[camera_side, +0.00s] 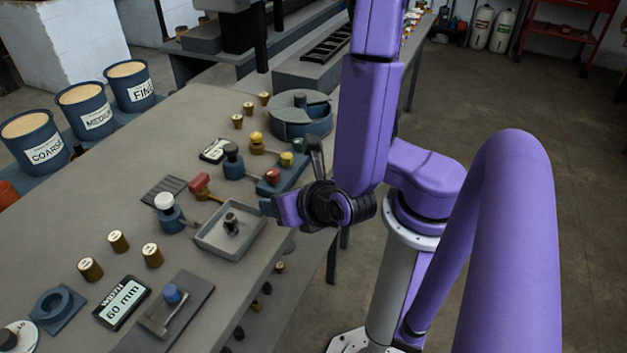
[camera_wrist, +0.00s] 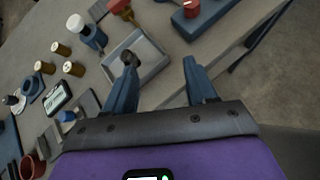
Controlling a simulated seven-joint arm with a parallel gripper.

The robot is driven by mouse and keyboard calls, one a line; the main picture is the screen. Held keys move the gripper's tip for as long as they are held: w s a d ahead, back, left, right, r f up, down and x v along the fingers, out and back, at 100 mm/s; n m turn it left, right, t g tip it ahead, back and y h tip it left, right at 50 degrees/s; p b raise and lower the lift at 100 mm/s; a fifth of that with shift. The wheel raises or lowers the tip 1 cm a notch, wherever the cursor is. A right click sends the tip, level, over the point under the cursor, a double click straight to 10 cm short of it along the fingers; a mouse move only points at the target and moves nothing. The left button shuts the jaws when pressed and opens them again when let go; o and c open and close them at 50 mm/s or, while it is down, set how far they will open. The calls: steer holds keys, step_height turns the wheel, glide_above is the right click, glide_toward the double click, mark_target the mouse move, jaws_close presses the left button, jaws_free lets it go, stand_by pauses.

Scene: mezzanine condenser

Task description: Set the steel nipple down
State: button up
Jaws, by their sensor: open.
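A small dark steel piece, which looks like the steel nipple (camera_side: 231,223), stands upright in a shallow grey tray (camera_side: 208,241) at the table's edge. The wrist view shows the same piece (camera_wrist: 128,58) inside the tray (camera_wrist: 154,66), near the left fingertip, which partly overlaps it. My gripper (camera_wrist: 161,66) is open, with nothing between its fingers. In the side view my gripper (camera_side: 272,207) is above and to the right of the tray. Its fingertips are hard to make out there.
A white-knobbed blue valve (camera_side: 168,208) and a red-handled one (camera_side: 200,183) stand close to the tray. Several brass pieces (camera_side: 117,241), a 60 mm display (camera_side: 122,301) and a round grey fixture (camera_side: 301,117) sit around. Labelled blue buckets (camera_side: 33,140) line the far left side.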

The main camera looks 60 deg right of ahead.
steer(key=s+d+r+m+g+y, duration=0.4)
steer(key=m+g, duration=0.5)
steer(key=m, duration=0.7)
steer(key=s+d+r, duration=0.1)
steer(key=s+r, duration=0.1)
steer(key=s, duration=0.1)
steer(key=shift+d+r+y, duration=0.2)
steer(key=shift+d+y, duration=0.2)
